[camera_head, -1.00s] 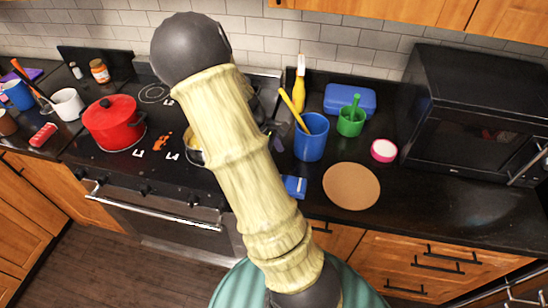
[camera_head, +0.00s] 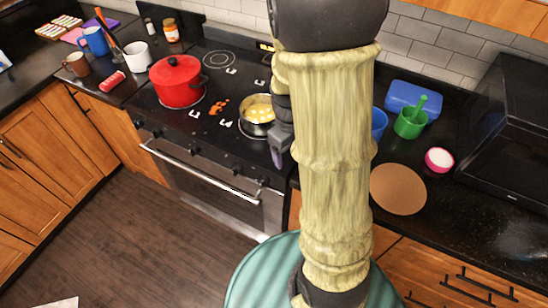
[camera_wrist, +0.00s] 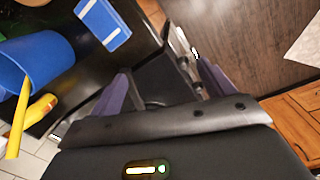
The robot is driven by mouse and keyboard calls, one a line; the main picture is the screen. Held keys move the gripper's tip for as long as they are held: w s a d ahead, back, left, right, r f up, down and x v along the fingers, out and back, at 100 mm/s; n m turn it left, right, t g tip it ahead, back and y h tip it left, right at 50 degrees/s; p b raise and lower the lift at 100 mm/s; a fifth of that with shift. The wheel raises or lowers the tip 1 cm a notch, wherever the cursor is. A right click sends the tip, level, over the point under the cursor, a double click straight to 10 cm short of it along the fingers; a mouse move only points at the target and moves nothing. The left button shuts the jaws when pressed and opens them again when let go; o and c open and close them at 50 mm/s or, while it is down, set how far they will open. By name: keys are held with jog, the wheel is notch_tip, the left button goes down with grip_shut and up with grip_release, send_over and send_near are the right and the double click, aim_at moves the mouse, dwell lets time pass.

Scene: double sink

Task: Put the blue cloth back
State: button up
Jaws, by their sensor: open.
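A small folded blue cloth with a white edge (camera_wrist: 103,22) lies on the black counter near its front edge in the wrist view. I take it for the blue cloth of the task. In the head view it is hidden behind my arm. My gripper (camera_wrist: 163,88) is open with nothing between its purple fingers. The cloth is beyond and to the left of the fingers, apart from them. In the head view my gripper (camera_head: 277,155) is partly hidden by my arm and hangs over the stove's right side, close to the counter's front edge.
A blue cup (camera_wrist: 38,65) and a yellow bottle (camera_wrist: 42,108) stand near the cloth. A pan with yellow food (camera_head: 257,110) and a red pot (camera_head: 177,82) sit on the stove (camera_head: 205,115). A round brown board (camera_head: 398,189) and a green mortar (camera_head: 410,121) are right of my arm.

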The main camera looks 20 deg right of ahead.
jog(key=s+a+r+m+t+y, duration=0.1)
jog(key=s+a+r+m+t, duration=0.1)
jog(key=a, duration=0.6)
notch_tip(320, 180, up, 2)
jog(key=shift+s+r+m+t, duration=0.1)
jog(key=shift+s+m+t, duration=0.3)
jog(key=shift+s+m, duration=0.55)
